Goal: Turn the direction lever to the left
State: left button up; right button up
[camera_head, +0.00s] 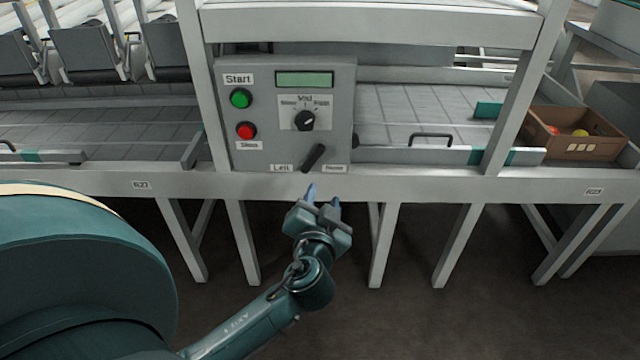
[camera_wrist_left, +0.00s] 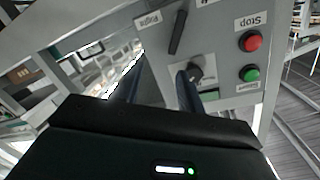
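The direction lever (camera_head: 314,157) is a black handle low on the grey control panel (camera_head: 225,110), between a label at its left and a label at its right. Its upper end leans to the right in the head view. It also shows in the left wrist view (camera_wrist_left: 178,32). My left gripper (camera_head: 323,193) is just below the lever and apart from it, with a gap between its two blue-grey fingers and nothing between them. Its fingers also show in the left wrist view (camera_wrist_left: 160,82). My right gripper is not in view.
Above the lever are a black rotary knob (camera_head: 305,121), a green button (camera_head: 240,98), a red button (camera_head: 246,130) and a display (camera_head: 304,79). A white frame rail (camera_head: 400,186) runs below the panel. A cardboard box (camera_head: 582,147) with produce stands at the right.

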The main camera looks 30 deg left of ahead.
aim_at(320, 152)
pick_arm(q)
jog(key=shift+n+y, duration=0.5)
jog(key=shift+y, duration=0.3)
jog(key=x, duration=0.4)
jog(key=b+x, duration=0.1)
jog(key=x, duration=0.3)
jog(key=r+b+x, duration=0.1)
jog(key=x, duration=0.3)
jog(key=shift+w+a, duration=0.15)
jog(key=shift+a, duration=0.4)
jog(key=shift+w+a+r, duration=0.1)
jog(key=shift+w+a, duration=0.2)
jog(key=shift+w, duration=0.3)
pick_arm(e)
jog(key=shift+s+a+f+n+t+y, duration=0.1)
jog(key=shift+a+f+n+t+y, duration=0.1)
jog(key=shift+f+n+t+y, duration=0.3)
pick_arm(q)
jog(key=shift+c, duration=0.2)
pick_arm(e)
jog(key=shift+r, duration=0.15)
pick_arm(q)
grip_shut()
